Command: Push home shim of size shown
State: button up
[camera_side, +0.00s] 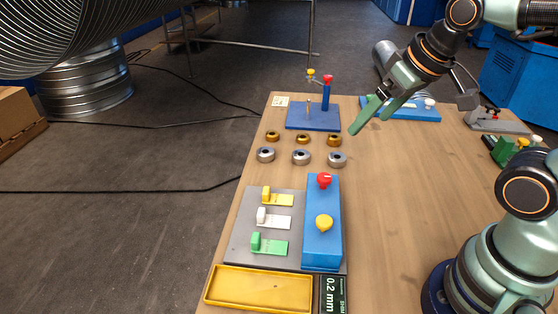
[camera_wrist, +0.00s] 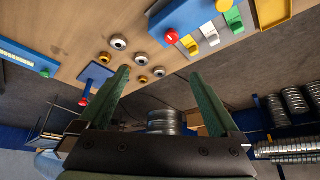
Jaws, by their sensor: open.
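Three shims lie on a grey plate (camera_side: 238,249) in the side view: a yellow shim (camera_side: 278,198), a white shim (camera_side: 275,220) and a green shim (camera_side: 270,245), each with a raised tab at its left end. Their right ends are at or close to a blue block (camera_side: 312,255) with a red knob (camera_side: 324,180) and a yellow knob (camera_side: 324,222). A dark display (camera_side: 332,294) reads 0.2 mm. My gripper (camera_side: 370,115) is open and empty, above the table near the far blue stand. Its green fingers also show spread in the wrist view (camera_wrist: 163,95).
Several brass and silver rings (camera_side: 301,157) stand between the plate and a blue stand (camera_side: 313,120) with upright posts. A yellow tray (camera_side: 258,289) lies at the near edge. A blue fixture (camera_side: 415,108) stands at the back. The table's right middle (camera_side: 400,190) is clear.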

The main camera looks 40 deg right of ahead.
jog(key=shift+d, duration=0.1)
jog(key=c, duration=0.5)
jog(key=shift+w+a+f+n, duration=0.25)
jog(key=shift+w+a+n, duration=0.45)
jog(key=shift+w+a, duration=0.25)
grip_shut()
jog(key=n+g+y, duration=0.2)
jog(key=n, duration=0.6)
send_over(241, 242)
jog(key=s, duration=0.1)
notch_tip(241, 242, down, 12)
jog(key=x, duration=1)
jog(key=shift+s, duration=0.35)
jog(key=shift+s+d+r, duration=0.1)
jog(key=shift+s+d, duration=1.3)
